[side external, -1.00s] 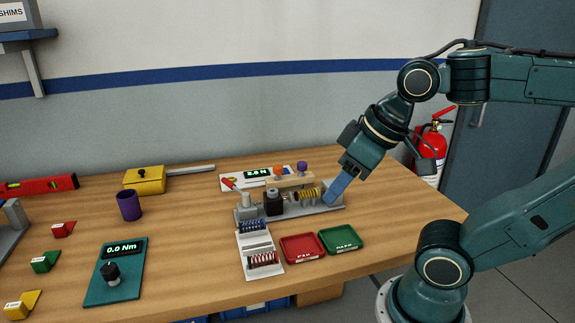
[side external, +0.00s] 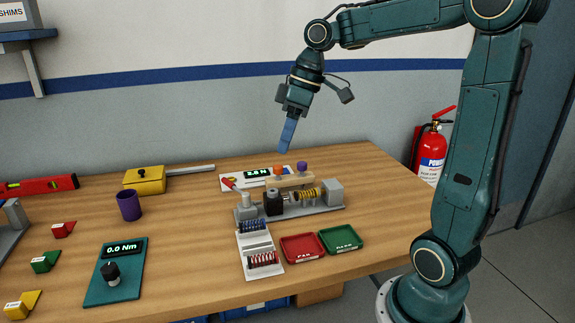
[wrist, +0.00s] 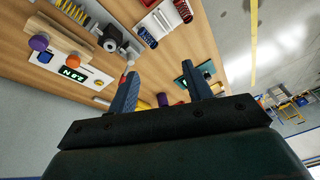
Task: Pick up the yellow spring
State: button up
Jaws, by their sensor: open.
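The yellow spring (side external: 307,194) lies horizontally in the grey test fixture (side external: 320,210), between a black block and the grey end block (side external: 333,192). It also shows near the top left edge of the wrist view (wrist: 75,12). My gripper (side external: 284,150) is raised well above the bench, up and slightly left of the spring in the side view, and does not touch it. In the wrist view its two blue fingers (wrist: 160,88) are apart with nothing held between them.
A white rack (side external: 260,240) holds blue and red springs in front of the fixture. Red (side external: 303,247) and green (side external: 340,239) trays stand to its right. Behind the spring is a wooden holder (side external: 290,180) with orange and purple knobs.

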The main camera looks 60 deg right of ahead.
jog(key=d+f+n+y, duration=0.1)
jog(key=d+f, duration=0.2)
jog(key=d, duration=0.4)
jog(key=d+f+n+g, duration=0.1)
jog(key=d+f, duration=0.2)
jog(key=d, duration=0.4)
jog(key=d+f+n+y, duration=0.1)
jog(key=d+f+n, duration=0.1)
jog(key=d, duration=0.5)
jog(key=shift+d+f+y, duration=0.25)
jog(key=shift+f+y, duration=0.05)
jog(key=shift+f, duration=0.2)
jog(key=shift+w+a+f, duration=0.1)
send_near(311, 194)
jog(key=shift+w+a+f, duration=0.25)
jog(key=shift+w+f, duration=0.25)
jog(key=shift+f, duration=0.3)
jog(key=shift+w+a+f, duration=0.3)
jog(key=shift+w+f, duration=0.2)
jog(key=shift+f, duration=0.3)
jog(key=shift+x, duration=2.6)
